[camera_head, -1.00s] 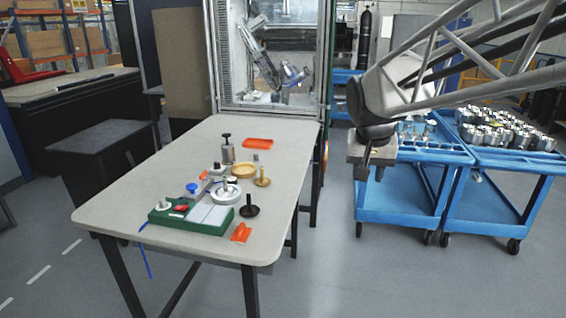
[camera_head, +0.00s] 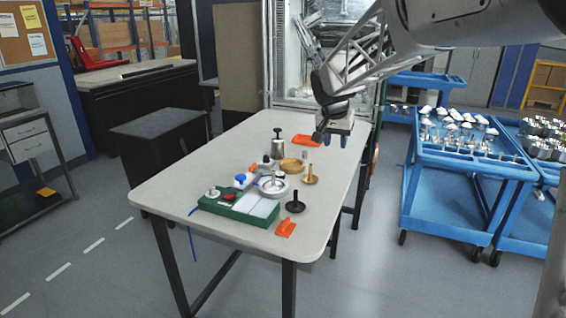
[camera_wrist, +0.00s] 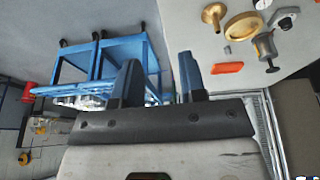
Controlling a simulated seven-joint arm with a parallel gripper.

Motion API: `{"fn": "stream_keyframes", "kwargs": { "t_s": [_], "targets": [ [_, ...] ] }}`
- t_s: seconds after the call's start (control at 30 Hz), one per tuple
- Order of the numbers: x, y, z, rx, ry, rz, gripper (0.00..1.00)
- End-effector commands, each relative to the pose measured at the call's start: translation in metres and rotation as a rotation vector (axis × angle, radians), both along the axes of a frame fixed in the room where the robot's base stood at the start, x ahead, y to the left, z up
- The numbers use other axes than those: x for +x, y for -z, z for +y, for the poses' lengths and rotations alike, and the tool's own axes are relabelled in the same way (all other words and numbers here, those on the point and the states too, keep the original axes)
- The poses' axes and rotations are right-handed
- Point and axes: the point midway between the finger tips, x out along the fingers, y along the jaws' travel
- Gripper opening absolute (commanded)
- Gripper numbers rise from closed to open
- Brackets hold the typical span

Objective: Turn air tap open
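A small blue-topped part (camera_head: 240,179), which may be the air tap, sits at the back edge of a green-framed fixture (camera_head: 230,212) on the grey table; it is too small to tell its handle position. A red knob (camera_head: 229,197) is also on the fixture. My gripper (camera_head: 331,142) is above the table's far right edge, to the right of and behind the fixture, apart from everything. In the wrist view my gripper (camera_wrist: 160,82) has its two dark fingers spread with nothing between them.
Blue carts (camera_head: 470,162) stand at right. A machine enclosure stands behind.

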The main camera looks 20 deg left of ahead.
Motion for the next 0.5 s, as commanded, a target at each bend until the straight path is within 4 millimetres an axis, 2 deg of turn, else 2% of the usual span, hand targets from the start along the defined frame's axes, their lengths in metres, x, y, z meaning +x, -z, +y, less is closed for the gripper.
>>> {"fn": "stream_keyframes", "kwargs": {
  "t_s": [0.03,0.5],
  "targets": [
    [0.007,0.005,0.016,0.000,-0.002,-0.001,0.38],
    [0.053,0.047,0.150,0.009,-0.008,-0.032,0.38]
  ]
}}
